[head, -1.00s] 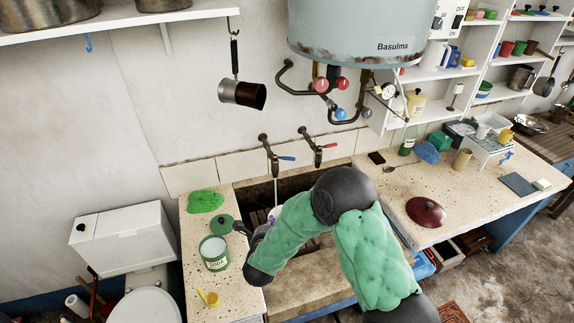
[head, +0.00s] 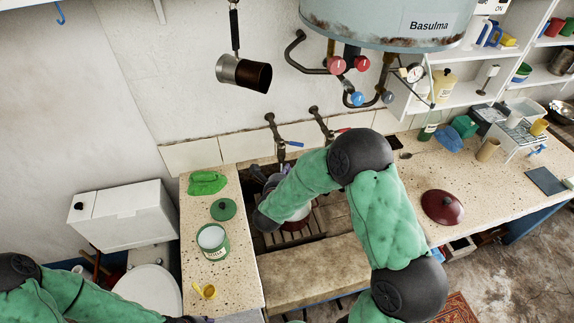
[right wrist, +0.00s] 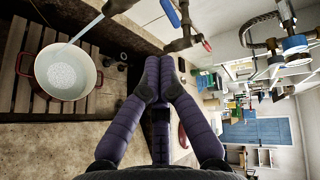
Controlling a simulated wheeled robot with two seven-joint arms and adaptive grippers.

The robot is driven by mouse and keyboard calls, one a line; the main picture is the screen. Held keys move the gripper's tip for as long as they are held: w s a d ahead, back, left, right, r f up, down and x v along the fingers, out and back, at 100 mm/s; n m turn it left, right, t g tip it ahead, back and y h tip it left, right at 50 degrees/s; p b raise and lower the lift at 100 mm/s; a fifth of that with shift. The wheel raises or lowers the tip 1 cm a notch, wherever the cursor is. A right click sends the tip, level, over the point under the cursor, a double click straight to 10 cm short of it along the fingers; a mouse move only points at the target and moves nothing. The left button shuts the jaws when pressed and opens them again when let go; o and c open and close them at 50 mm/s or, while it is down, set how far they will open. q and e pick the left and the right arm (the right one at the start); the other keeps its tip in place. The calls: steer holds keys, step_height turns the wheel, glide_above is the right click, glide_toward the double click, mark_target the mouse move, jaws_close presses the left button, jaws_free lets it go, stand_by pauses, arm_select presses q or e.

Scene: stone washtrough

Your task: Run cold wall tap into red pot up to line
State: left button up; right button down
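The red pot (right wrist: 64,72) has a pale inside, a red rim and side handles. It sits upright on wooden slats in the trough, and in the head view its red side (head: 294,225) is partly behind my right arm. A water stream (right wrist: 86,28) falls into it onto foamy water; I cannot make out a line. The blue-handled tap (head: 282,144) is on the wall above, beside a red-handled tap (head: 328,130). My right gripper (right wrist: 157,76) is beside the pot below the taps, fingertips together, holding nothing visible. My left gripper (head: 190,319) is barely in view at the bottom edge.
On the left counter are a green cloth (head: 206,183), a green lid (head: 223,209), a green tin (head: 212,241) and a yellow scoop (head: 206,291). A dark red lid (head: 442,207) lies on the right counter. The boiler (head: 385,22) and its pipes hang above the taps.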

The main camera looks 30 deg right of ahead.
mark_target(291, 143)
arm_select(q)
steer(key=shift+w+d+r, duration=0.15)
steer(key=shift+d, duration=0.15)
arm_select(e)
steer(key=r+x, duration=0.1)
steer(key=x, duration=1)
steer(key=shift+w+d+f, duration=0.2)
steer(key=shift+w+d, duration=0.05)
steer(key=shift+d, duration=0.25)
arm_select(q)
steer(key=shift+f+b, duration=0.7)
steer(key=shift+f, duration=0.15)
arm_select(e)
steer(key=shift+w+d, duration=0.35)
steer(key=shift+d, duration=0.15)
arm_select(q)
steer(key=shift+f, duration=0.1)
arm_select(e)
steer(key=shift+w+a, duration=0.1)
